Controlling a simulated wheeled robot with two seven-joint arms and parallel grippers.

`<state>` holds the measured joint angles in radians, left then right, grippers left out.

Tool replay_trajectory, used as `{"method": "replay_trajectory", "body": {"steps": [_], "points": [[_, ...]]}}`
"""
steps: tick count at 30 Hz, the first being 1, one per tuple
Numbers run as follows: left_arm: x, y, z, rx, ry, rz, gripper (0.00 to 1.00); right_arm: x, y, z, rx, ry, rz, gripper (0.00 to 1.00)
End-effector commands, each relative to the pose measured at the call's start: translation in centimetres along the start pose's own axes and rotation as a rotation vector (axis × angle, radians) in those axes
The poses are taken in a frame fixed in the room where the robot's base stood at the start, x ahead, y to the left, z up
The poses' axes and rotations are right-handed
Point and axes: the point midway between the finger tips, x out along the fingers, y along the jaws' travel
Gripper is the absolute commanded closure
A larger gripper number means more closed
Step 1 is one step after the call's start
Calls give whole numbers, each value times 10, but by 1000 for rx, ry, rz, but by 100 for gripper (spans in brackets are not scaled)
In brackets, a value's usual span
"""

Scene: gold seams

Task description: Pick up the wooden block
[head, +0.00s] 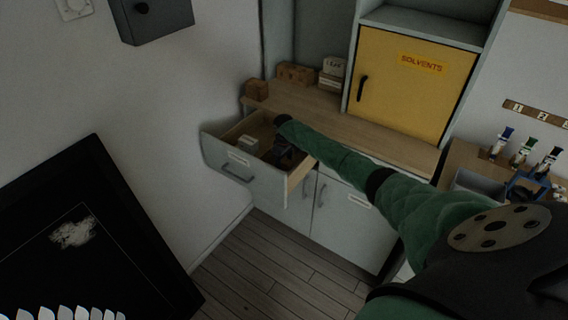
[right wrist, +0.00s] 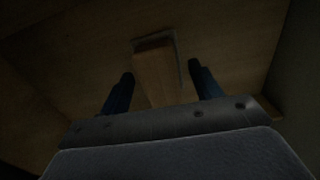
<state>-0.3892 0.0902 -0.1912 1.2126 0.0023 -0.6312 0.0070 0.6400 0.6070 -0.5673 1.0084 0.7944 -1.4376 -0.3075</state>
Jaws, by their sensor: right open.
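A wooden block (right wrist: 156,72) shows in the right wrist view, inside the open drawer (head: 213,147). My right gripper (right wrist: 159,86) is open, with one dark finger on each side of the block and visible gaps between. In the head view my right arm reaches down into the drawer, and the gripper (head: 283,152) is small and dark there. I cannot make out the block in the drawer in that view. My left gripper is not in view.
A small pale item (head: 248,141) lies in the drawer, left of my gripper. A brown wooden cube (head: 257,89) and wooden boxes (head: 296,74) stand on the counter (head: 340,125). A yellow solvents cabinet (head: 408,90) stands behind. The drawer walls are close around the gripper.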

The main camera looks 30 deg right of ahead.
Motion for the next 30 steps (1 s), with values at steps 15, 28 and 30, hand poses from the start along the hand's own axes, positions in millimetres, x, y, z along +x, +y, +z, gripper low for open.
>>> {"method": "replay_trajectory", "body": {"steps": [15,28,30], "points": [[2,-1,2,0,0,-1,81,2,0,0,-1,0,0,82],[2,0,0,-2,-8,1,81,-8,0,0,-2,1,1,85],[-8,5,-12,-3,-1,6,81,-18,1,0,-3,2,2,85]]}}
